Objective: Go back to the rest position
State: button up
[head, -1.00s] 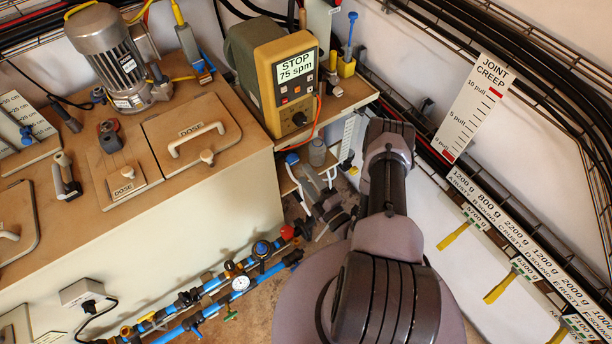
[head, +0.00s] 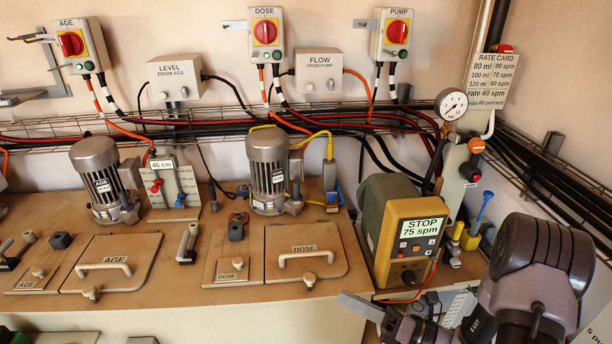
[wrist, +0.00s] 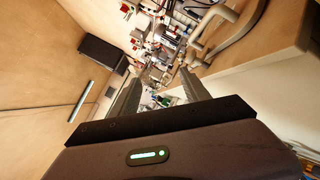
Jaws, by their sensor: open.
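My gripper (wrist: 160,84) is open in the wrist view. Its two dark fingers stand apart with nothing held between them. In the head view my arm is folded at the lower right, in front of the right end of the counter. A flat grey piece that looks like a finger of my gripper shows by the counter's front edge, left of the arm. The arm hides part of the corner behind it.
The counter (head: 200,262) bears the yellow pump controller (head: 412,240) reading "STOP 75 spm", close to my arm. DOSE (head: 306,252) and AGE (head: 106,264) lids and two motors stand left. Red switches and a gauge (head: 453,105) are on the wall.

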jog(key=s+a+r+n+g+h, duration=0.3)
jog(key=s+a+r+n+g, duration=0.15)
jog(key=s+n+g, duration=0.35)
jog(key=s+a+r+n+g+h, duration=0.35)
jog(key=s+r+n, duration=0.2)
jog(key=n, duration=0.45)
jog(key=s+d+r+n+t+h, duration=0.4)
jog(key=d+n+t+h, duration=0.3)
jog(key=n, duration=0.4)
jog(key=shift+r+t+h, duration=0.65)
jog(key=shift+r+h, duration=0.05)
jog(key=shift+h, duration=0.35)
